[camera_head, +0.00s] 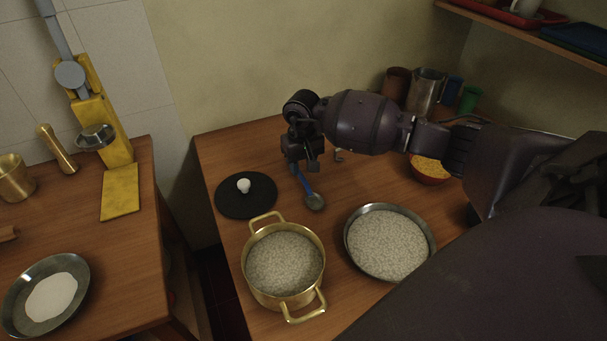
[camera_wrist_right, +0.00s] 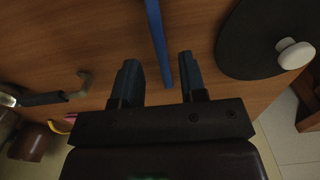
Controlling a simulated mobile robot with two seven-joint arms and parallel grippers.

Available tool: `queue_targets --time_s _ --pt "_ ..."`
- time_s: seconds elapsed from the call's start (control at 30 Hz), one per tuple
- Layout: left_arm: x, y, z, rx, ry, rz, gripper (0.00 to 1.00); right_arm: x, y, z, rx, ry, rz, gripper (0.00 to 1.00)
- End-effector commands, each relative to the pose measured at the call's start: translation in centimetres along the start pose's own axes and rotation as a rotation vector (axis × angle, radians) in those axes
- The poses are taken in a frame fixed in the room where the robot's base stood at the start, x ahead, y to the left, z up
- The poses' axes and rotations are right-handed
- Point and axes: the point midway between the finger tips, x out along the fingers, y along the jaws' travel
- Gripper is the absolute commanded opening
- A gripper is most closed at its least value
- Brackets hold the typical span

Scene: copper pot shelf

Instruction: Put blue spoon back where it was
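The blue spoon (camera_head: 315,201) has a blue handle and a grey bowl, and it is on or just above the brown table near the pot. My right gripper (camera_head: 304,168) is over the handle's far end. In the right wrist view, my right gripper's fingers (camera_wrist_right: 158,68) are apart, and the end of the blue handle (camera_wrist_right: 157,38) shows between them, closer to the right finger. I see no finger touching it. I cannot tell whether the handle is at fingertip height or below. My left gripper is not in view.
A black lid with a white knob (camera_head: 236,203) lies left of the spoon. A brass pot (camera_head: 248,262) and a steel pan (camera_head: 430,245) stand in front. A red bowl (camera_head: 431,178), cups (camera_head: 424,92) and a hooked tool (camera_wrist_right: 60,97) are nearby.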

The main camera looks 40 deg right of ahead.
Motion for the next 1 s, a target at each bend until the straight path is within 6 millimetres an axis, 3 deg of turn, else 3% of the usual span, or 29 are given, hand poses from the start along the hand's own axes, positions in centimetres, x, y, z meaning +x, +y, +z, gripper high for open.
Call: queue_targets --time_s 0.03,0.2,0.4,1.0 --pt "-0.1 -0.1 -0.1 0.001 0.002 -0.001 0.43 -1.4 0.1 -0.1 -0.001 0.005 0.002 0.39" --pt "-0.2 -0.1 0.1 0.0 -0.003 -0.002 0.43 -4.4 0.0 -0.1 -0.001 0.004 0.001 0.39" --pt "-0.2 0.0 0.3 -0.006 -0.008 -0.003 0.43 -6.6 0.0 0.0 -0.001 0.001 0.001 0.39" --pt "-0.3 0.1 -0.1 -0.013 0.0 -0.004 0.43 -7.3 0.0 0.0 0.0 -0.001 0.0 0.39"
